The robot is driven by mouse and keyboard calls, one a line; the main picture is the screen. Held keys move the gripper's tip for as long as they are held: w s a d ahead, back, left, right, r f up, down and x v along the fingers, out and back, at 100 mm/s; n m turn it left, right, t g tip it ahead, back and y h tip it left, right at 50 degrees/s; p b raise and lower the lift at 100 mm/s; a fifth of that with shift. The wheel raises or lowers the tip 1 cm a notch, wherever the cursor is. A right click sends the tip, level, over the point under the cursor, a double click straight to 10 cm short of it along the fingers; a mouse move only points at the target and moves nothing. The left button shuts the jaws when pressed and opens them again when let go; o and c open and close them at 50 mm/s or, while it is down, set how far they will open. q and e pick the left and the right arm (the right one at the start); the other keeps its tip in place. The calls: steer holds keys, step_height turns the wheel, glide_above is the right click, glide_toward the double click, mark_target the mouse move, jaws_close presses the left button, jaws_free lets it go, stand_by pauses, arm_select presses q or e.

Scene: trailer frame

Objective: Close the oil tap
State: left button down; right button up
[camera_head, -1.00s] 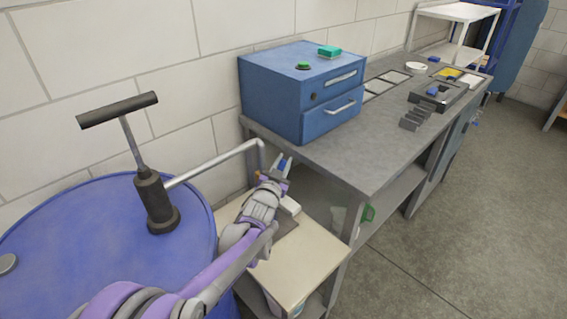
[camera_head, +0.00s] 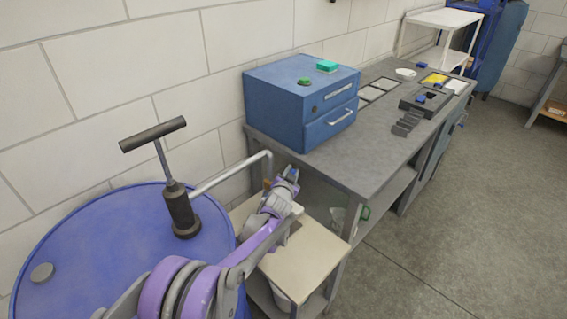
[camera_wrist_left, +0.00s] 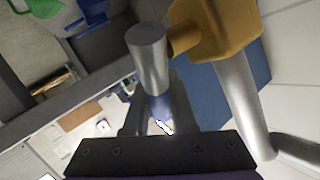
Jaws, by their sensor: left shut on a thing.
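The oil tap (camera_wrist_left: 213,30) has a yellow-orange body on a grey pipe (camera_head: 232,172), which runs from the black T-handled pump (camera_head: 180,212) on the blue drum (camera_head: 110,265). In the left wrist view a short grey cylinder (camera_wrist_left: 148,60) joins the yellow body, with a blue part (camera_wrist_left: 160,106) at its lower end. My left gripper (camera_head: 291,175) is at the pipe's end, beside the tap. Its dark fingers (camera_wrist_left: 158,115) are shut on the tap's blue part. In the head view the tap is small and partly hidden by the gripper. My right gripper is not in view.
A blue two-drawer cabinet (camera_head: 290,95) stands on the grey workbench (camera_head: 365,150), behind the gripper. A low beige-topped stand (camera_head: 310,250) is below my left arm. White block walls are behind the drum. Open floor (camera_head: 470,210) lies to the right.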

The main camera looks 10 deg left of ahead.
arm_select(q)
steer(key=shift+w+f+m+g+y+b, duration=0.1)
steer(key=shift+f+m+g+y+b, duration=0.6)
steer(key=shift+f+g, duration=0.9)
steer(key=shift+f+m+g+y+b, duration=0.35)
steer(key=shift+f+m+g+y, duration=0.45)
steer(key=shift+f+g+y, duration=0.8)
steer(key=shift+r+g+h, duration=0.2)
steer(key=shift+g+h, duration=0.1)
steer(key=c, duration=0.7)
jaws_free()
steer(key=shift+c, duration=0.2)
steer(key=shift+r, duration=0.1)
steer(key=v, duration=1.1)
steer(key=shift+p, duration=0.3)
